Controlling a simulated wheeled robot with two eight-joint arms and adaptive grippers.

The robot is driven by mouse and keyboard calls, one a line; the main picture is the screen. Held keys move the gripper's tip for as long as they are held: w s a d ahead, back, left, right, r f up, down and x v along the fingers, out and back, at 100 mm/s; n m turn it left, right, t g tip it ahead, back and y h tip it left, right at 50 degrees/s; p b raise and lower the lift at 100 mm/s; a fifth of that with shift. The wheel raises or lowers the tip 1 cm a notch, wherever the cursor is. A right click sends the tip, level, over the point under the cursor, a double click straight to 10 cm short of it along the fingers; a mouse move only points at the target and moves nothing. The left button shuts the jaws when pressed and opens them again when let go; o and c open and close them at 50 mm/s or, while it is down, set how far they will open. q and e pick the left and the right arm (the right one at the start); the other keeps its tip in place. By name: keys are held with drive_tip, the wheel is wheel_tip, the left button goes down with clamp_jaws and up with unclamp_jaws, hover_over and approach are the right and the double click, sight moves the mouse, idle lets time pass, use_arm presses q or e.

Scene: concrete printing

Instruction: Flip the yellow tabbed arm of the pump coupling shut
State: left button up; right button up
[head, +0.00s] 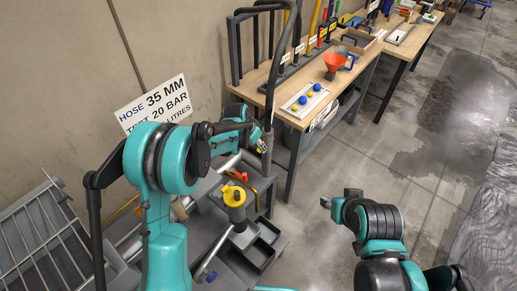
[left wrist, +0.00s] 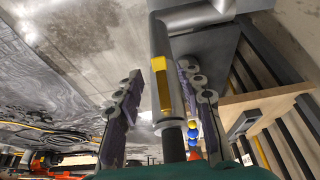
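In the left wrist view the pump coupling (left wrist: 162,45) is a grey metal tube with a black hose (left wrist: 173,142) at its lower end. The yellow tabbed arm (left wrist: 161,90) shows as a flat yellow strip along the tube; I cannot tell whether its end stands off. My left gripper (left wrist: 160,72) is open, its two purple-grey fingers either side of the coupling, with no clear contact. In the head view my left gripper (head: 262,146) is small, beside the hanging hose, and the yellow arm is hard to make out. My right gripper (head: 330,203) is away to the right; its finger state is unclear.
A grey pump stand carries a yellow cylinder with a red knob (head: 235,195) and dark trays (head: 262,250). A wire rack (head: 45,235) is at left.

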use_arm(q)
drive_tip(key=shift+x, duration=1.25)
